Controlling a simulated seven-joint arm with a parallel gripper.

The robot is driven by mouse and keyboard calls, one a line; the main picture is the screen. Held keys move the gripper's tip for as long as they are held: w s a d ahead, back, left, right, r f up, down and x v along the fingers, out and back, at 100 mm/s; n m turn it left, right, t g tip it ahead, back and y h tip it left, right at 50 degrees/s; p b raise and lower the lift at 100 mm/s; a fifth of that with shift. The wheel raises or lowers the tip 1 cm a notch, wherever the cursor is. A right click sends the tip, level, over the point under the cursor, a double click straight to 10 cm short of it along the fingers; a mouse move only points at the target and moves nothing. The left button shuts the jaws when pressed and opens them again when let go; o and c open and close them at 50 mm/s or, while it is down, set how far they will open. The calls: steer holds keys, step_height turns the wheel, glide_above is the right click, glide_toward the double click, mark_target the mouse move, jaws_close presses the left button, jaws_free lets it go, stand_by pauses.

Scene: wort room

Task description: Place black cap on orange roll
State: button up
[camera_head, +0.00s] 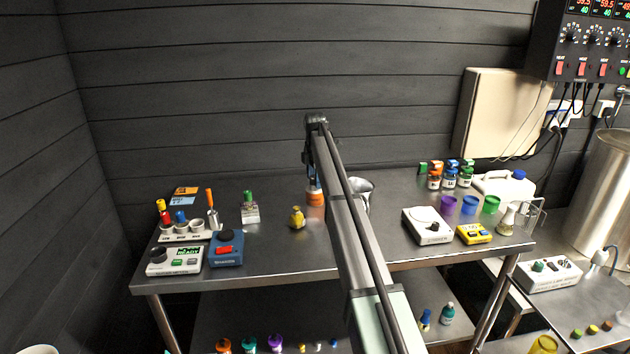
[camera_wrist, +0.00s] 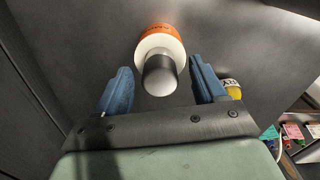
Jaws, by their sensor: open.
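The orange roll (camera_wrist: 156,30), orange outside with a white ring-shaped face, stands on the steel table. It also shows in the head view (camera_head: 316,199), under my gripper. The black cap (camera_wrist: 158,66) is a short cylinder with dark sides and a paler grey end. In the wrist view it sits over the middle of the roll's white face and appears to stand on it, though the contact is partly hidden. My gripper (camera_wrist: 160,66) is open, its blue fingers on either side of the cap with gaps to both. In the head view the cap cannot be made out.
A yellow object (camera_head: 297,217) stands close left of the roll, near one finger in the wrist view (camera_wrist: 233,89). A silver beaker (camera_head: 360,190) stands just right, partly behind my arm. Devices and a rack (camera_head: 185,233) fill the table's left; a white scale (camera_head: 428,225) is right.

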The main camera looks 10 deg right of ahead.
step_height(320, 180, up, 11)
stand_by(0.4)
steer(key=shift+s, duration=0.1)
